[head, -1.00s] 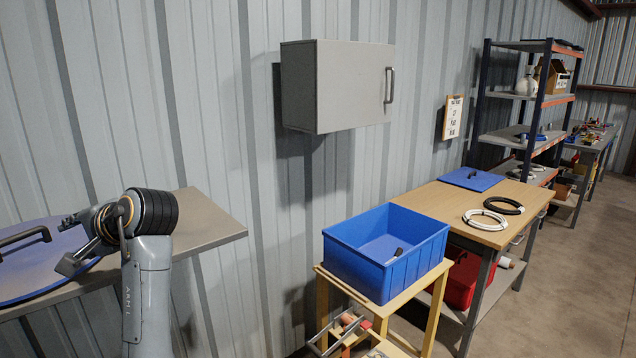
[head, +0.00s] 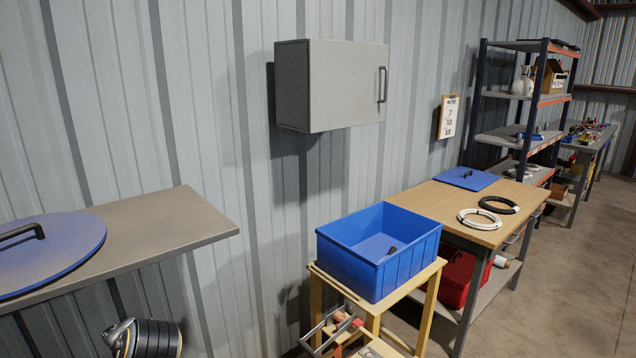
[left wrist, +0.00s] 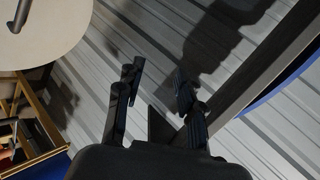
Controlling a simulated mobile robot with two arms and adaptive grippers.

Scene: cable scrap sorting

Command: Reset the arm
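My left gripper (left wrist: 157,82) shows in the left wrist view with its two dark fingers apart and nothing between them. Corrugated wall lies behind it. In the head view only a dark ringed joint of my left arm (head: 150,338) shows at the bottom left edge, below the grey shelf (head: 165,232). The left fingers are not clear there. My right gripper is in neither view.
A blue round lid (head: 60,255) with a black handle lies on the shelf. A blue bin (head: 352,262) stands on a yellow stand (head: 427,305). Right of it is a workbench (head: 440,203) with white (head: 483,219) and black (head: 499,205) cable coils. A grey cabinet (head: 335,90) hangs above.

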